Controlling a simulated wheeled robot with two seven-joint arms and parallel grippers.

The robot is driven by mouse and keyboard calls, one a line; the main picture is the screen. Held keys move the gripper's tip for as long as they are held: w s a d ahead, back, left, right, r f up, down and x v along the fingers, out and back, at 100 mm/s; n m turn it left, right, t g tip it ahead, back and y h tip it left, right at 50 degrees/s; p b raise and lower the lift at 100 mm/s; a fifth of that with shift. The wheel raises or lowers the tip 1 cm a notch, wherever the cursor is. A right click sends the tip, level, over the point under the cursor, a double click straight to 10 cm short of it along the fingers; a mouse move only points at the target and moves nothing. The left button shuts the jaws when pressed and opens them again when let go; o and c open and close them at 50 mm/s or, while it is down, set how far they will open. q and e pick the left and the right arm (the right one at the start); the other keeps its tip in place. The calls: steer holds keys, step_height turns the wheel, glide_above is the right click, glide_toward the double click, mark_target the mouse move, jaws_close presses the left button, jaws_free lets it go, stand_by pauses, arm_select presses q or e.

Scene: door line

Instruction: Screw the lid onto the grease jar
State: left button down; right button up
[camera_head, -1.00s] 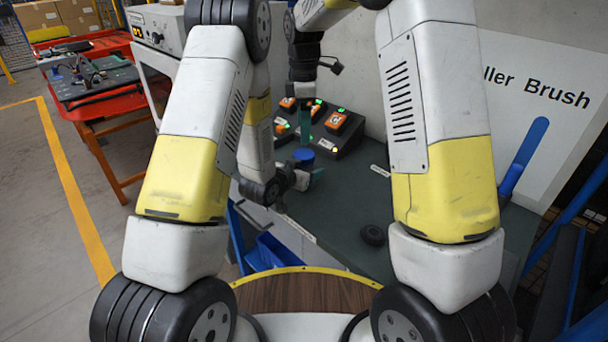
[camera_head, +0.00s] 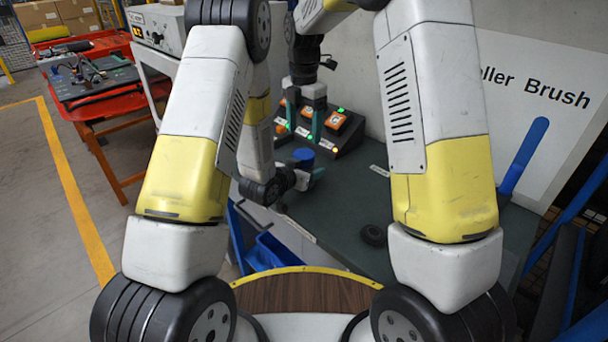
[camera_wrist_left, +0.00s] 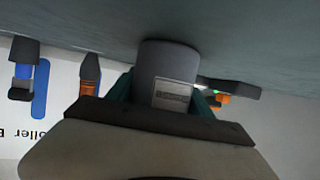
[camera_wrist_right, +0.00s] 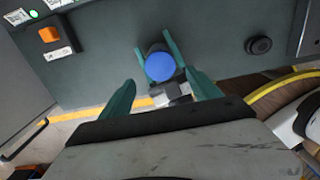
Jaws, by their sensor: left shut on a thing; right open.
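The grease jar (camera_wrist_left: 167,65) is a grey cylinder with a small label, clasped between the teal fingers of my left gripper (camera_head: 305,173). It stands low at the bench; I cannot tell whether its base touches the surface. The blue lid (camera_head: 303,154) sits on top of the jar, and shows as a round disc in the right wrist view (camera_wrist_right: 160,67). How far it is threaded cannot be seen. My right gripper (camera_head: 303,134) is open and empty above the lid, its two teal fingers spread wide, with the lid roughly between them in the right wrist view.
A control box with orange buttons and green lamps (camera_head: 337,122) stands just behind the jar. A black round piece (camera_head: 373,235) lies on the green bench (camera_head: 345,205), whose middle is mostly clear. A blue bin (camera_head: 272,252) hangs below the near edge.

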mark_target(304, 154)
step_height(304, 154, down, 7)
steer(key=shift+f, duration=0.2)
stand_by(0.3)
steer(key=c, duration=1.5)
steer(key=shift+o, duration=0.2)
steer(key=m, duration=0.3)
steer(key=o, duration=1.5)
